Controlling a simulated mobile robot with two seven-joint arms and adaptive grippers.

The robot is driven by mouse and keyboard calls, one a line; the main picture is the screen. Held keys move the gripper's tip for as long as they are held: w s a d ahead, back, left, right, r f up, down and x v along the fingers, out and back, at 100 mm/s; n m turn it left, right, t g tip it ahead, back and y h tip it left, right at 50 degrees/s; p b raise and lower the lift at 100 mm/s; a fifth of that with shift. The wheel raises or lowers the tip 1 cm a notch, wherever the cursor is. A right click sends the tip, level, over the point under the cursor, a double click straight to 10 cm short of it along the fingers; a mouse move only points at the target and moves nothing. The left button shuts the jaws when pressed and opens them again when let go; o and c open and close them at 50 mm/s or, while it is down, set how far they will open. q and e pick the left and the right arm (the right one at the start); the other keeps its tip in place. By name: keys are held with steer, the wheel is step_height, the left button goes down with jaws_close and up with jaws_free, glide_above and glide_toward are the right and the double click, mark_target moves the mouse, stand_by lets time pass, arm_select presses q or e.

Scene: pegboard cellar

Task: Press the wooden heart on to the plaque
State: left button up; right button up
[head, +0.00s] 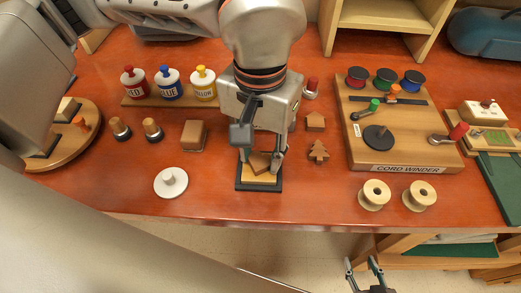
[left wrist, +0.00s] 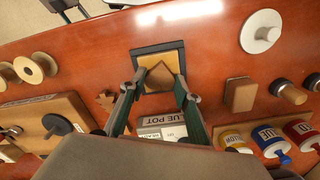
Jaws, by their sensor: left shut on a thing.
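The plaque (head: 258,187), a dark-framed board with a pale yellow face, lies near the table's front edge. It also shows in the left wrist view (left wrist: 174,52). My left gripper (head: 262,157) points down over it and is shut on the brown wooden heart (head: 260,164). In the left wrist view the heart (left wrist: 160,76) sits between the two fingertips, over the plaque's face. I cannot tell whether it touches the face. My right gripper (head: 367,272) is open and empty, low in front of the table.
A wooden house (head: 315,121) and tree (head: 318,150) lie right of the plaque. A wooden block (head: 194,135) and white disc (head: 171,181) are left. The cord winder (head: 407,130) and spools (head: 374,194) stand right. A glue pot label (left wrist: 180,120) shows behind the fingers.

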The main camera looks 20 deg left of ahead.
mark_target(260, 159)
stand_by(0.3)
arm_select(q)
steer(key=o, duration=1.2)
arm_select(e)
steer(key=shift+r, duration=0.1)
arm_select(q)
steer(key=shift+r+p, duration=1.8)
steer(key=shift+r, duration=1.7)
arm_select(e)
steer(key=shift+t, duration=0.4)
steer(key=shift+w+r, duration=0.3)
steer(key=shift+r, duration=0.55)
steer(key=shift+w+r, duration=0.3)
steer(key=shift+r, duration=0.55)
steer(key=shift+w+r, duration=0.3)
steer(key=shift+r, duration=0.55)
